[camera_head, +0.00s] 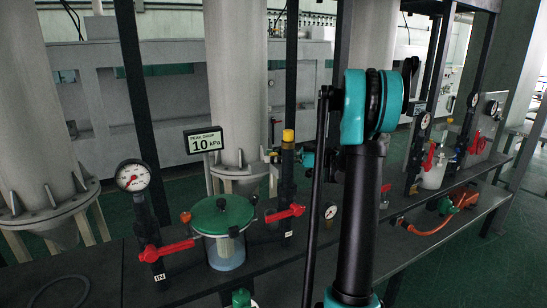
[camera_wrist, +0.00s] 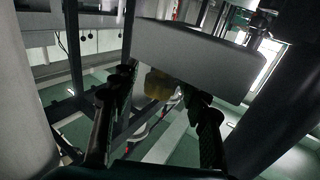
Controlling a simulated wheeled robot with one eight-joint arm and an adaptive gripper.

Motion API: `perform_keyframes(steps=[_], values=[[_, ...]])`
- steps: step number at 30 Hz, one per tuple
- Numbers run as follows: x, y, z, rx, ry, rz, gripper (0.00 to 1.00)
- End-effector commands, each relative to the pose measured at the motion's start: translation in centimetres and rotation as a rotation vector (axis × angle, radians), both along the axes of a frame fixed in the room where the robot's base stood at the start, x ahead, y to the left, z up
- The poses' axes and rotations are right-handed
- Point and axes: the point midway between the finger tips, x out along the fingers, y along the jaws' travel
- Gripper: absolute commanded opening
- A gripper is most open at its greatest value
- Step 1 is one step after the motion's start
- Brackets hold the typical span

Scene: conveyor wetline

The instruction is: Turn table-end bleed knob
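Several knobs show in the head view, and I cannot tell for sure which is the table-end bleed knob. A green knob (camera_head: 241,298) is at the near bottom edge, an orange-brown knob (camera_head: 186,217) is at the left of the glass jar, and a yellow cap (camera_head: 288,135) tops a dark post. In the wrist view my gripper (camera_wrist: 163,86) has two black fingers spread apart. A dull yellow piece (camera_wrist: 158,85) shows between and beyond the fingertips, under a large grey body (camera_wrist: 195,55). Contact is unclear. My arm hides part of the bench in the head view.
The dark bench (camera_head: 95,285) carries a pressure gauge (camera_head: 133,175), red lever handles (camera_head: 166,250), a green-lidded jar (camera_head: 225,254) and a "PEAK DROP 10 kPa" sign (camera_head: 205,140). Dark uprights and large grey columns (camera_head: 235,80) stand close around. An orange hose (camera_head: 428,229) lies at right.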

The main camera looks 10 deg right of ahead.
Motion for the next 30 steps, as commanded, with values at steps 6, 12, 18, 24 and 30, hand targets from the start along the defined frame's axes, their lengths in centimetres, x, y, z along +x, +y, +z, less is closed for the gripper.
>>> perform_keyframes(steps=[6,12,18,24,30], values=[[0.01,-0.02,0.0,0.0,0.0,0.0,0.16],[0.0,-0.02,0.0,0.0,0.0,-0.001,0.0],[-0.12,0.08,0.05,0.0,0.0,-0.098,0.0],[-0.06,0.08,0.05,0.0,0.0,-0.237,0.0],[0.02,-0.04,0.01,0.001,0.0,-0.282,0.0]])
